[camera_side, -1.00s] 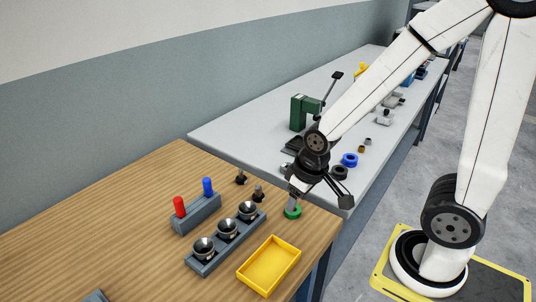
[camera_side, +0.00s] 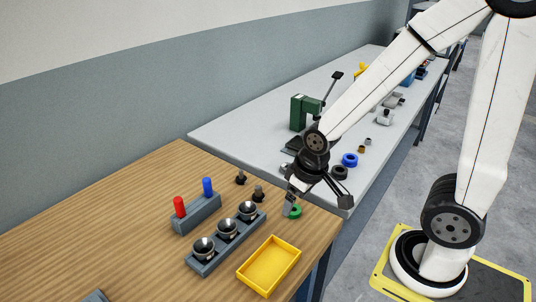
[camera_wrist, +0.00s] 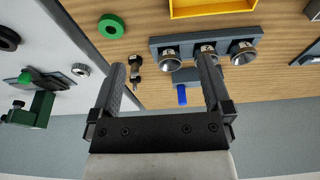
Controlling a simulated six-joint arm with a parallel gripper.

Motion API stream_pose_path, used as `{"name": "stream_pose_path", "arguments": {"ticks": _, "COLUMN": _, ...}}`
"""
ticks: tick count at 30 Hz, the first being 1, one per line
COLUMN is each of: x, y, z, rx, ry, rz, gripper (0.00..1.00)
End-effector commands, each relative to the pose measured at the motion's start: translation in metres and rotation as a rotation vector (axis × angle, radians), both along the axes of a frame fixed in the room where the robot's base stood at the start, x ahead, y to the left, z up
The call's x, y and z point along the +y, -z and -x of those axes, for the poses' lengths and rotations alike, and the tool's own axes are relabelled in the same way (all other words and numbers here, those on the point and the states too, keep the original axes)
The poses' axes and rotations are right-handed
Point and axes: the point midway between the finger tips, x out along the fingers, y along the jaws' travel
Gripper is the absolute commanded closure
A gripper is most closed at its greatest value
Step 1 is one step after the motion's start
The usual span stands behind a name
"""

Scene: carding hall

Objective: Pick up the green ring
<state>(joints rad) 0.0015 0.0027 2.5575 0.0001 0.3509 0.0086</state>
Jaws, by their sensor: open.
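The green ring (camera_side: 295,211) lies flat on the wooden table near its right corner in the side view. It also shows whole at the upper left of the wrist view (camera_wrist: 111,26). My gripper (camera_side: 290,208) points down close by the ring and covers its left part in the side view. In the wrist view my gripper (camera_wrist: 161,62) is open, with nothing held between its fingers. The ring is outside the finger gap there, up and left of the left fingertip.
A yellow tray (camera_side: 247,274), a grey block with metal cups (camera_side: 212,262) and a holder with red and blue pegs (camera_side: 196,217) stand nearby. A grey bench (camera_side: 232,130) with parts adjoins behind.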

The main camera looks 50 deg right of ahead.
Motion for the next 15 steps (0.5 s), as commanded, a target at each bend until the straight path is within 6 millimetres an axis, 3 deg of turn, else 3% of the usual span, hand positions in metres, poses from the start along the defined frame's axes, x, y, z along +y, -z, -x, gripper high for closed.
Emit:
{"name": "stream_pose_path", "arguments": {"ticks": 8, "x": -0.011, "y": 0.006, "z": -0.012, "rx": 0.03, "ry": 0.193, "rz": -0.034, "gripper": 0.0}}
{"name": "stream_pose_path", "arguments": {"ticks": 15, "x": -0.034, "y": 0.019, "z": -0.032, "rx": 0.081, "ry": 0.565, "rz": -0.091, "gripper": 0.0}}
